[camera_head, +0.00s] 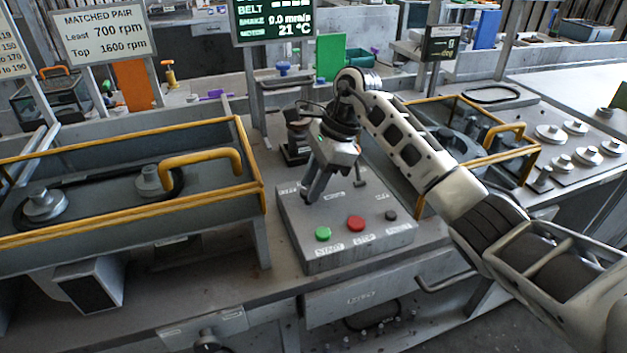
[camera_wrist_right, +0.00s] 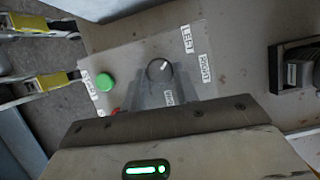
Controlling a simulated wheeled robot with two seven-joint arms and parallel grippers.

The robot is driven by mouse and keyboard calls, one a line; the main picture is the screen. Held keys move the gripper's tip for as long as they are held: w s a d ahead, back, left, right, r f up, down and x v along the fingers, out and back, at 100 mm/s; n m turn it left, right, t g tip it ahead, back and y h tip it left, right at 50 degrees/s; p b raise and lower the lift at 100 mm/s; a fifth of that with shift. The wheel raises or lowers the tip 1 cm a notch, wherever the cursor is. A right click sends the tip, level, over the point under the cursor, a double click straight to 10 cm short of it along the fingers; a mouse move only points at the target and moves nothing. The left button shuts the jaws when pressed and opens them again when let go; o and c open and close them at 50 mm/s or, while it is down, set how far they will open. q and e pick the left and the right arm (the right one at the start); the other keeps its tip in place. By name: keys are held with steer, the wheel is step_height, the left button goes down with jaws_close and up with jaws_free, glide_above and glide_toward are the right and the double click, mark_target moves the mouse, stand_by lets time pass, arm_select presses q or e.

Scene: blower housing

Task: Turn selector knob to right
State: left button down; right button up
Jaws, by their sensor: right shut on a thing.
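The selector knob (camera_wrist_right: 159,70) is a small dark round knob with a white pointer mark, on the grey control panel (camera_wrist_right: 130,58). In the wrist view its pointer slants up and right, towards the side of the LEFT label (camera_wrist_right: 187,40). My right gripper (camera_head: 312,197) points down over the back left part of the panel (camera_head: 295,232) in the head view and hides the knob there. Its fingers (camera_wrist_right: 162,88) are shut on the knob. A label (camera_wrist_right: 168,97) near the fingers is partly covered. My left gripper is not in view.
A green button (camera_head: 323,233), a red button (camera_head: 355,223) and a small dark button (camera_head: 391,215) line the panel's front. A small lever (camera_head: 360,178) stands behind them. Yellow-framed guards (camera_head: 250,165) flank the panel on both sides.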

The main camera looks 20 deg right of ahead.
steer(key=m+t, duration=0.1)
steer(key=m, duration=0.1)
steer(key=m+b, duration=0.1)
steer(key=m, duration=0.1)
steer(key=shift+s+m+t+h, duration=0.2)
steer(key=shift+m+t+h, duration=0.1)
steer(key=shift+m+t, duration=0.1)
steer(key=m+t, duration=0.1)
steer(key=m, duration=0.2)
steer(key=shift+s+a+h+b, duration=0.1)
steer(key=shift+s+h+b, duration=0.05)
steer(key=shift+h+b, duration=0.2)
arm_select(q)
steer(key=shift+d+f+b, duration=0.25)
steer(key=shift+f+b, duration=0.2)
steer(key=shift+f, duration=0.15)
arm_select(e)
steer(key=shift+a+m+t+h, duration=0.1)
steer(key=shift+m+t+h, duration=0.35)
steer(key=shift+m, duration=1.15)
steer(key=o, duration=1)
arm_select(q)
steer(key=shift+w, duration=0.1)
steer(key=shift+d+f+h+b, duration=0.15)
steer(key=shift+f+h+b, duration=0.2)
steer(key=shift+b, duration=0.5)
arm_select(e)
steer(key=shift+v, duration=8.1)
